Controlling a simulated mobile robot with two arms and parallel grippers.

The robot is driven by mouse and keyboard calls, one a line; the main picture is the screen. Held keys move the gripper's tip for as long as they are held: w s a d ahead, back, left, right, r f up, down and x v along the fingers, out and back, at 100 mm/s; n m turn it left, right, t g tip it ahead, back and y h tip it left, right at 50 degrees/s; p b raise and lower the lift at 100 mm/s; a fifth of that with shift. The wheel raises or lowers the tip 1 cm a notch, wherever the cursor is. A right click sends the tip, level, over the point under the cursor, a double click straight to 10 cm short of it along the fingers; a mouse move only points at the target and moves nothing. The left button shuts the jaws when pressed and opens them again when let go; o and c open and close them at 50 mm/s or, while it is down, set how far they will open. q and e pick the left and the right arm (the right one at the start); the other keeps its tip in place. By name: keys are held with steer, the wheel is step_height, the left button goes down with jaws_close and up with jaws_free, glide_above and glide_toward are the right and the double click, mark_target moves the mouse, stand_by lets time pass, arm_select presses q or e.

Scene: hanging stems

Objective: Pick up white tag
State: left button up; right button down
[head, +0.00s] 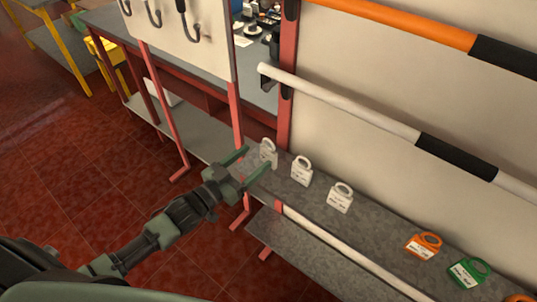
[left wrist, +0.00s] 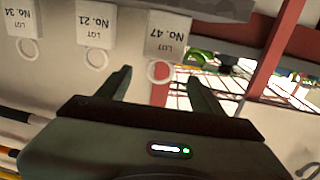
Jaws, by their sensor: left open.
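Three white tags with ring tops stand in a row on the grey shelf. In the head view they are the leftmost white tag (head: 268,154), the middle white tag (head: 301,172) and the right white tag (head: 341,198). My left gripper (head: 256,158) is open and empty, its fingertips close to the leftmost tag. In the left wrist view the tags appear upside down: "No. 47" (left wrist: 168,42) lies ahead of my open fingers (left wrist: 158,74), "No. 21" (left wrist: 96,30) is to its left, and "No. 34" (left wrist: 22,24) is farthest left. I cannot tell whether a finger touches a tag.
An orange tag (head: 424,245) and a green tag (head: 468,271) stand farther right on the grey shelf (head: 385,222). A white bar (head: 345,110) and an orange bar (head: 400,22) run along the panel behind. A red post (head: 236,115) rises just behind the gripper.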

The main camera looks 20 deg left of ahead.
mark_target(268, 149)
arm_select(q)
steer(key=p+x, duration=0.1)
steer(key=x, duration=0.6)
steer(key=shift+r, duration=0.1)
jaws_close()
